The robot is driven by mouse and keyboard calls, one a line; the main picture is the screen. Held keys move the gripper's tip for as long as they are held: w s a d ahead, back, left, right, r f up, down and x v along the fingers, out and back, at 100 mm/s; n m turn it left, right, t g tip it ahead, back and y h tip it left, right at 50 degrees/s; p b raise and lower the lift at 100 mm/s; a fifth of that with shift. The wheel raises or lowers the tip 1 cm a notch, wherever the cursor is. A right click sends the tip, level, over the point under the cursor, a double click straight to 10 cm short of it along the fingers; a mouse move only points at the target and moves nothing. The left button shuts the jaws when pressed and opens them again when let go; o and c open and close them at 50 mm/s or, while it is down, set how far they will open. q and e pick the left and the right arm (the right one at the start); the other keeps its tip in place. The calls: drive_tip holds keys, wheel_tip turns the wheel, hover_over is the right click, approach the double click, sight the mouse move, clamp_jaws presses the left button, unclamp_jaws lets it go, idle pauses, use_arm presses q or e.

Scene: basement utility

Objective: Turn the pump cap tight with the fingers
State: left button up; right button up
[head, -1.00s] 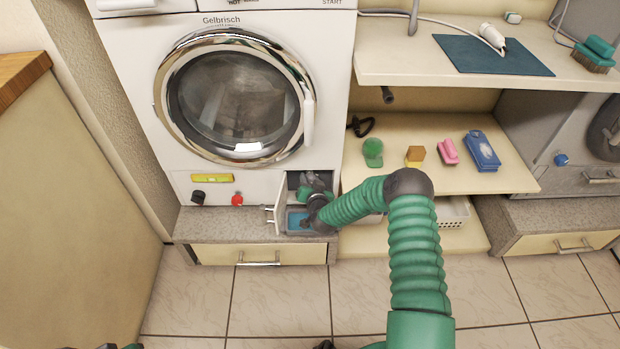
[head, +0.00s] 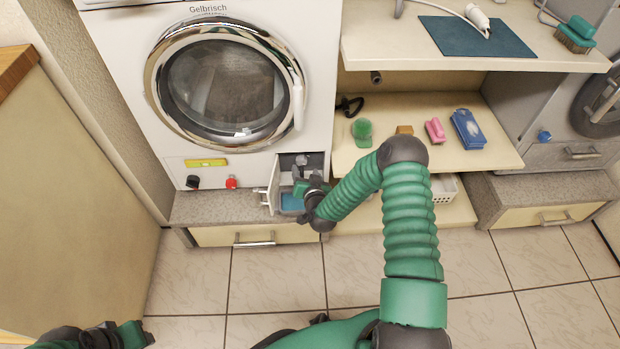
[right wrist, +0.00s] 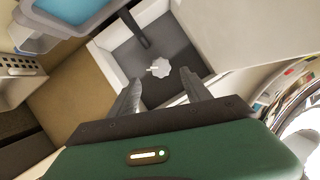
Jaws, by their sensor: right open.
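The pump cap (head: 303,160) is a small grey knob inside the open compartment at the washer's lower right. In the right wrist view the cap (right wrist: 165,84) has a scalloped edge and a raised pale grip, and sits in a dark recess. My right gripper (head: 299,188) is just in front of and below the compartment opening. Its two fingers (right wrist: 160,92) are open and spread to either side of the cap in the wrist view, apparently short of it, with nothing between them. My left gripper (head: 98,338) is at the bottom left edge, its jaws unclear.
The compartment's white flap (head: 273,187) stands open on the left. A blue-filled tray (head: 290,203) lies below the opening. A black knob (head: 192,182) and red knob (head: 232,183) sit left. A shelf (head: 385,158) with small cleaning items is right. The floor in front is clear.

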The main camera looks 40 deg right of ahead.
drive_tip(key=p+v, duration=0.2)
drive_tip(key=v, duration=0.7)
drive_tip(key=shift+p, duration=0.4)
drive_tip(key=shift+a, duration=0.1)
